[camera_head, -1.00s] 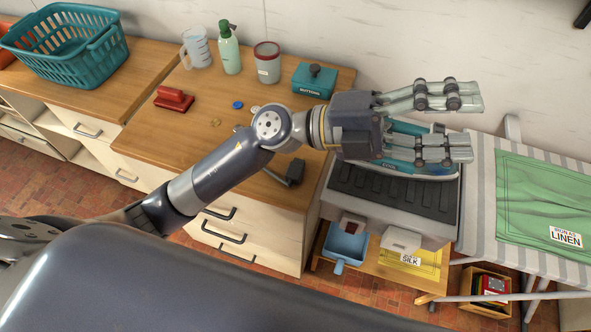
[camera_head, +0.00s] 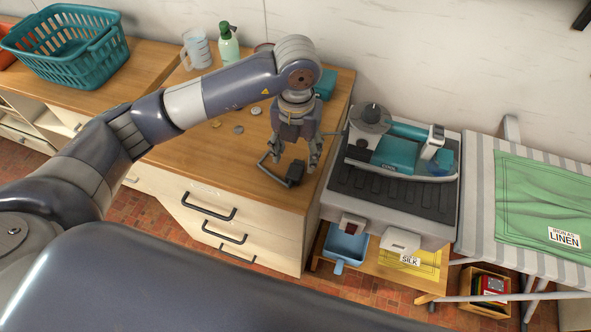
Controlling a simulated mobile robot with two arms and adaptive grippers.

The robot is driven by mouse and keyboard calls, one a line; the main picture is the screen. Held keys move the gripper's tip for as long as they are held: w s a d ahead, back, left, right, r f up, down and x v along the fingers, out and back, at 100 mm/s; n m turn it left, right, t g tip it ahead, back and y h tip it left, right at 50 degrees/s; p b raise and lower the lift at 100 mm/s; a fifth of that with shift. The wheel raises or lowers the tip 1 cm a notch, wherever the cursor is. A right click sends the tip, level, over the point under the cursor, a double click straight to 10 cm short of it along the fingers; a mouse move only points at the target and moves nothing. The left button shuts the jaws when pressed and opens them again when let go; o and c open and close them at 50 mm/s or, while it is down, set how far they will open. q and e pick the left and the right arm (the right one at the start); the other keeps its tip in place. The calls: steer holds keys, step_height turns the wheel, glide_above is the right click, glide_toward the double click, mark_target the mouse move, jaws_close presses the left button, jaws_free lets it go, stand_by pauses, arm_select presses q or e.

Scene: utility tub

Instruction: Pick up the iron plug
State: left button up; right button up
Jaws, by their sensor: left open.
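The iron plug (camera_head: 295,173), a dark block with a dark loop of cord or handle at its left, lies near the front right edge of the wooden counter. My left gripper (camera_head: 294,157) points down over it, open, with one finger to each side of it in the picture. I cannot tell whether the fingers touch it. The teal and grey iron (camera_head: 398,154) lies on a dark ribbed pad to the right. My right gripper is not in view.
The counter (camera_head: 235,165) holds small coins or buttons (camera_head: 252,110), a green spray bottle (camera_head: 229,45) and a measuring jug (camera_head: 197,48). A teal box is partly hidden behind my arm. An ironing board (camera_head: 480,195) with green cloth (camera_head: 540,200) stands right. A teal basket (camera_head: 62,45) is far left.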

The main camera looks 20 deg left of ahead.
mark_target(294, 172)
arm_select(q)
step_height(294, 172, down, 3)
steer(key=shift+f+p, duration=0.1)
steer(key=shift+p, duration=0.2)
steer(key=f, duration=0.1)
steer(key=f+p, duration=0.1)
steer(key=f, duration=0.1)
steer(key=f+p, duration=0.1)
steer(key=shift+a+f, duration=0.25)
steer(key=shift+f, duration=0.05)
steer(key=shift+w+f, duration=0.1)
steer(key=shift+f, duration=0.25)
steer(key=c, duration=1.1)
